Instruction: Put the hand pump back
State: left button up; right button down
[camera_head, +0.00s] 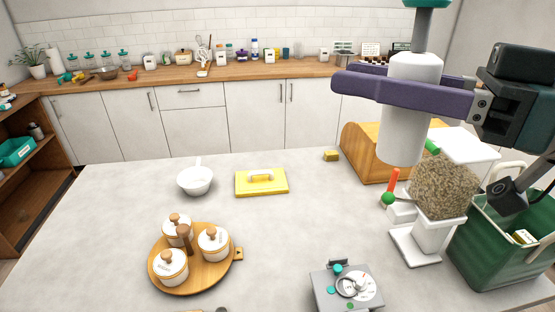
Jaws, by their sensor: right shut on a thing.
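The hand pump (404,135) is a white cylinder with a narrower neck and a teal top, cut off by the upper edge of the head view. My right gripper (352,78) has purple fingers that are shut around the pump's upper body. It holds the pump upright and raised above the right part of the worktop. The pump's lower end appears in front of the wooden bread box and next to the grain dispenser. My left gripper is not in view. No wire rack is clearly visible.
On the grey worktop (120,195) stand a wooden bread box (362,150), a grain-filled dispenser (444,188), a green bin (490,250), a grey scale-like device (345,288), a yellow board (260,183), a white pan (195,181) and a round tray (205,283) with jars. The centre is clear.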

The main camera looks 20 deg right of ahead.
jog(key=w+d+f+m+t+h+b, duration=0.1)
jog(key=w+d+f+m+h+b, duration=0.2)
jog(key=f+b, duration=0.6)
jog(key=w+d+f+m+t+h+b, duration=0.2)
jog(key=w+f+h+b, duration=0.3)
jog(key=f+b, duration=0.4)
jog(key=w+d+f+m+t+h+b, duration=0.1)
jog(key=w+d+f+m+h+b, duration=0.2)
jog(key=f+b, duration=0.6)
jog(key=d+m+h+b, duration=0.1)
jog(key=h+b, duration=0.1)
jog(key=b, duration=0.1)
jog(key=shift+w+t+h, duration=0.3)
jog(key=shift+w, duration=0.1)
jog(key=shift+d, duration=0.1)
notch_tip(320, 180, down, 20)
jog(key=b, duration=0.4)
jog(key=shift+r+b, duration=0.2)
jog(key=shift+b, duration=0.1)
